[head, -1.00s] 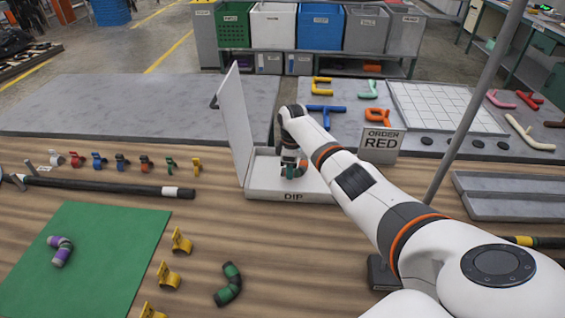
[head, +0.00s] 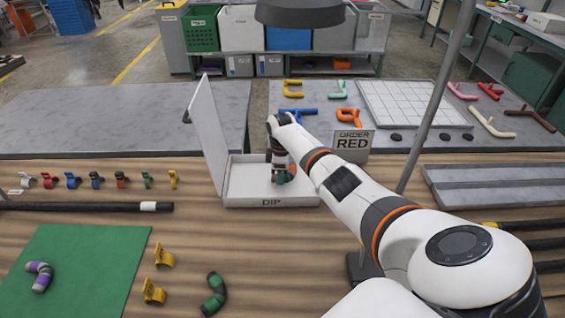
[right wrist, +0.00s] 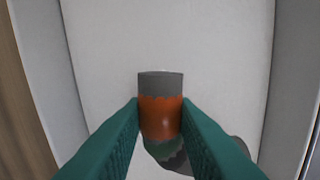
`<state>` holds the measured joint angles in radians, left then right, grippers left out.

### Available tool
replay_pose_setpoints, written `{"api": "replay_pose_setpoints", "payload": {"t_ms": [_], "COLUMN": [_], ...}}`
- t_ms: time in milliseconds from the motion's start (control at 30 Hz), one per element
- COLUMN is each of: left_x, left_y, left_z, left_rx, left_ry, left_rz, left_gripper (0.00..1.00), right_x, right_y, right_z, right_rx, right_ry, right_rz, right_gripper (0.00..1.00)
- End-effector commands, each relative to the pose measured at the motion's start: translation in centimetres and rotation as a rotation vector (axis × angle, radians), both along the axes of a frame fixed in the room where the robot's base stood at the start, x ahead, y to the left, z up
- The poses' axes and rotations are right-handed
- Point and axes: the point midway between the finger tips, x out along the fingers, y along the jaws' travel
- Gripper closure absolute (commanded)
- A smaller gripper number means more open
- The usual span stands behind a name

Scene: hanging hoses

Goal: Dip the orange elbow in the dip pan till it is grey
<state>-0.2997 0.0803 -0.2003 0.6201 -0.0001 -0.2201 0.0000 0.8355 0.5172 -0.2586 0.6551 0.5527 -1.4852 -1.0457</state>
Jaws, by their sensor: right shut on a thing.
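The orange elbow (right wrist: 160,117) is between the green fingers of my right gripper (right wrist: 160,120), which is shut on it. In the right wrist view its far end is grey, its middle is orange, and its near end looks dark grey-green. The white dip pan (head: 245,200), marked DIP, stands on the wooden table with its lid (head: 207,130) raised at the left. In the head view my right gripper (head: 282,178) is low inside the pan, over its right half. The elbow is mostly hidden there. Whether it touches the pan floor I cannot tell. My left gripper is out of view.
An ORDER RED sign (head: 352,145) stands behind the pan at the right. A green mat (head: 85,275) with a purple-grey elbow (head: 39,276) lies front left. A green elbow (head: 214,293) and yellow clips (head: 164,257) lie in front. A thin post (head: 432,100) rises at the right.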

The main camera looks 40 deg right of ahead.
Motion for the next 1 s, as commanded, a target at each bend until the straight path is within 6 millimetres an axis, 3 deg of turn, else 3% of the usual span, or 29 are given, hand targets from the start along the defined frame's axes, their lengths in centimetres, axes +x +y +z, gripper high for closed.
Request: {"api": "replay_pose_setpoints", "payload": {"t_ms": [667, 1000], "left_x": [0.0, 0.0], "left_y": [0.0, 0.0], "left_z": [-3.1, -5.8], "left_rx": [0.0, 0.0], "left_ry": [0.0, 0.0], "left_rz": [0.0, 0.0], "left_gripper": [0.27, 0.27], "right_x": [3.4, 5.4], "right_y": [4.0, 6.4], "right_z": [-0.2, -0.4], "right_rx": [0.0, 0.001], "right_ry": [-0.001, -0.001], "right_rz": [0.0, 0.001], "right_gripper": [0.97, 0.97]}}
